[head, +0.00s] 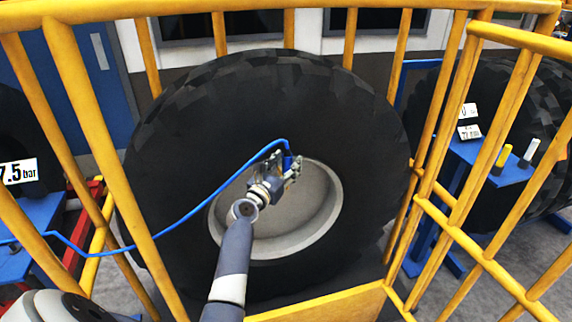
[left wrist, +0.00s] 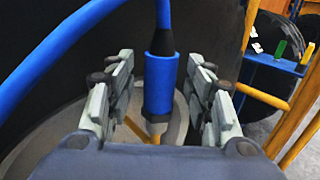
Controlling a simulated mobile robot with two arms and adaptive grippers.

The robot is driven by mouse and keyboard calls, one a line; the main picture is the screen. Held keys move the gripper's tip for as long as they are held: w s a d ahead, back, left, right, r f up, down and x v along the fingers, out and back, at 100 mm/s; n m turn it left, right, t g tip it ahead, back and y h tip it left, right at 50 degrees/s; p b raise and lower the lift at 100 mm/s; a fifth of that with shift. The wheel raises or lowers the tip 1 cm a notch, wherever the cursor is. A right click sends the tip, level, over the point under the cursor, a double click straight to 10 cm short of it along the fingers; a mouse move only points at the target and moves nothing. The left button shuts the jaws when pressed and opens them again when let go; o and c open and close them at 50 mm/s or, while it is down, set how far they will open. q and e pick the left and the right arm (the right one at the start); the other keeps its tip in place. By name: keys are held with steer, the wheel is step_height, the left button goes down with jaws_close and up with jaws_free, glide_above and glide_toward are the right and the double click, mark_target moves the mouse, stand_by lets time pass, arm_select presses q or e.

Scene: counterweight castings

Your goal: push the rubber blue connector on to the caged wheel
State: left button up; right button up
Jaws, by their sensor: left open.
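The caged wheel (head: 175,150) is a big black tyre with a pale grey rim (head: 325,215), upright behind yellow bars. The blue connector (left wrist: 161,85) has a black collar on top and a brass-coloured end at the bottom, beside the rim in the left wrist view. Whether that end sits on the valve is unclear. A blue hose (head: 180,222) runs to it and arches over its top. My left gripper (head: 291,172) is inside the cage in front of the rim. In the left wrist view its fingers (left wrist: 162,72) are open on either side of the connector, with gaps visible. My right gripper is out of view.
Yellow cage bars (head: 95,140) stand left and right of my arm, with a yellow top rail (head: 250,5) above. A blue stand (head: 490,165) with a yellow and a white upright piece is outside at right. A "7.5 bar" sign (head: 18,172) shows at left.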

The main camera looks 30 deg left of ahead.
arm_select(q)
steer(key=s+d, duration=0.1)
steer(key=s, duration=1.1)
steer(key=shift+d, duration=0.25)
steer(key=shift+f, duration=0.1)
